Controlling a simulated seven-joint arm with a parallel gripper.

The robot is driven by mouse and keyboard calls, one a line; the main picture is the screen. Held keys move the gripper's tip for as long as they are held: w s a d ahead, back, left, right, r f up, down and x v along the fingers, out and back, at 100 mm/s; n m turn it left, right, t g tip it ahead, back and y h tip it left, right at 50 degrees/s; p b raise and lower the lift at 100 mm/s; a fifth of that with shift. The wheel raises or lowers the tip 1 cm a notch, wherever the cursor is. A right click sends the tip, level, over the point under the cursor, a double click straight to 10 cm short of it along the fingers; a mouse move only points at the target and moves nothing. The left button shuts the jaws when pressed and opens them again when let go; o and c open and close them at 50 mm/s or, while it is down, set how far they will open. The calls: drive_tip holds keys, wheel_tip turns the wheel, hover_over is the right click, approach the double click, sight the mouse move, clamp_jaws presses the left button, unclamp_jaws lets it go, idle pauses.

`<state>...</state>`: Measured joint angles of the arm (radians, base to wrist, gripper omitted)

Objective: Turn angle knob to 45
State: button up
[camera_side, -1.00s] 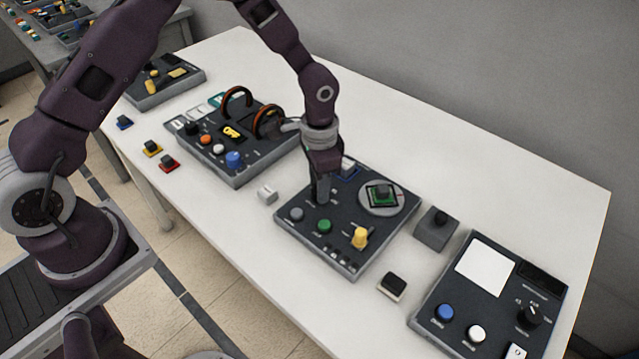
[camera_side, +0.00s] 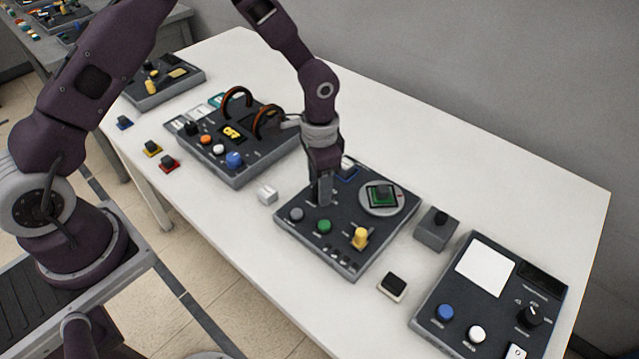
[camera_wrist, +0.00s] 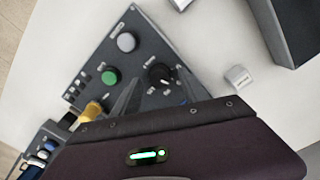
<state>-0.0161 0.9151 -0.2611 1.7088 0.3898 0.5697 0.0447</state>
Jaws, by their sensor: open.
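A black knob with a white mark (camera_wrist: 160,75) sits on the middle dark panel (camera_wrist: 142,30); its label is too small to read. My gripper (camera_wrist: 157,94) is open, its two fingers on either side of the knob in the wrist view. I cannot tell whether they touch it. In the side view my gripper (camera_side: 322,202) points down over the back left part of the middle panel (camera_side: 345,262) and hides this knob.
The middle panel also has a grey knob (camera_side: 296,214), a green knob (camera_side: 324,227), a yellow knob (camera_side: 360,237) and a round plate (camera_side: 396,208). A white block (camera_side: 267,194) and a grey box (camera_side: 437,229) stand beside it. Another panel (camera_side: 484,310) lies right.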

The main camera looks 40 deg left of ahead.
wheel_tip(320, 180, up, 6)
drive_tip(key=shift+r, duration=0.25)
drive_tip(key=shift+r, duration=0.1)
wheel_tip(320, 180, up, 7)
drive_tip(key=t, duration=0.1)
hover_over(306, 198)
drive_tip(key=s+a+r+n+t+y, duration=0.1)
drive_tip(key=s+a+r+n+t, duration=0.15)
drive_tip(key=s+r, duration=0.65)
drive_tip(key=s+r+n+t, duration=0.1)
drive_tip(key=s+r, duration=0.1)
drive_tip(key=s, duration=0.5)
drive_tip(key=s+a+r+n+t+h, duration=0.1)
drive_tip(key=s+r+n, duration=0.1)
drive_tip(key=s, duration=0.5)
drive_tip(key=shift+v, duration=0.75)
drive_tip(key=shift+w+a+r+n, duration=0.15)
drive_tip(key=shift+w+n, duration=0.05)
drive_tip(key=shift+n, duration=0.05)
